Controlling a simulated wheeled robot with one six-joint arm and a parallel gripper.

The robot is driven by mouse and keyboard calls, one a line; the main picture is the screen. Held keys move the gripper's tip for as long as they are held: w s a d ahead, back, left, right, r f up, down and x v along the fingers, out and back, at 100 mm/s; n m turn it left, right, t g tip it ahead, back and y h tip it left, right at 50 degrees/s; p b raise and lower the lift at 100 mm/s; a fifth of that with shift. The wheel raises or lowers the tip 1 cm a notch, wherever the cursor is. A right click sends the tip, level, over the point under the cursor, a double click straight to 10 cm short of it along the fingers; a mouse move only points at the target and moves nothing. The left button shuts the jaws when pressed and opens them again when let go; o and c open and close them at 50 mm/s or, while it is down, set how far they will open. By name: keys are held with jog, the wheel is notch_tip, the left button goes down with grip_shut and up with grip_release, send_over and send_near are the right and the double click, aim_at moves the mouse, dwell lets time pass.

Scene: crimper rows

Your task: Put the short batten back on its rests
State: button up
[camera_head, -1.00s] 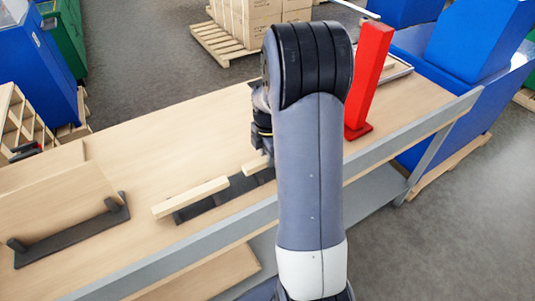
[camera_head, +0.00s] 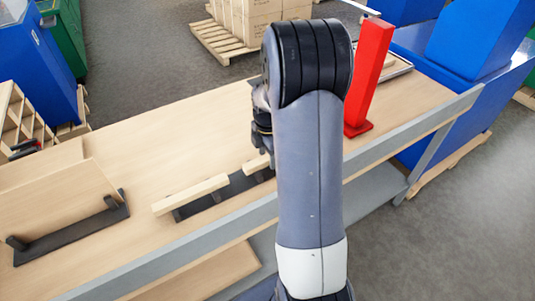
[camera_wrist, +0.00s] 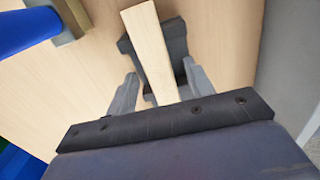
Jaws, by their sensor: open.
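A pale wooden batten (camera_head: 190,195) lies over a dark rest base (camera_head: 208,208) on the bench in the head view. A second, shorter-looking pale piece (camera_head: 257,163) shows to its right, partly hidden behind my arm. In the wrist view a pale batten (camera_wrist: 151,50) lies across dark rests (camera_wrist: 178,38), and I cannot tell for certain which piece it is. My gripper (camera_wrist: 160,88) is open, with one finger on each side of that batten and gaps to it. In the head view the fingertips are mostly hidden by my arm.
A wooden board (camera_head: 55,205) leans on a dark stand (camera_head: 75,238) at the left of the bench. A red post (camera_head: 370,75) stands to the right, near a tray (camera_head: 398,68). The bench top (camera_head: 150,140) behind the battens is clear.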

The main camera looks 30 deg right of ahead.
notch_tip(320, 180, up, 11)
jog(key=shift+b, duration=0.35)
jog(key=shift+f, duration=0.2)
notch_tip(320, 180, down, 11)
jog(key=shift+r+p, duration=0.2)
jog(key=shift+p, duration=0.3)
notch_tip(320, 180, up, 3)
jog(key=shift+f+p, duration=0.15)
jog(key=shift+p, duration=0.75)
jog(key=shift+r+p, duration=0.35)
jog(key=shift+r, duration=0.25)
jog(key=shift+f, duration=0.15)
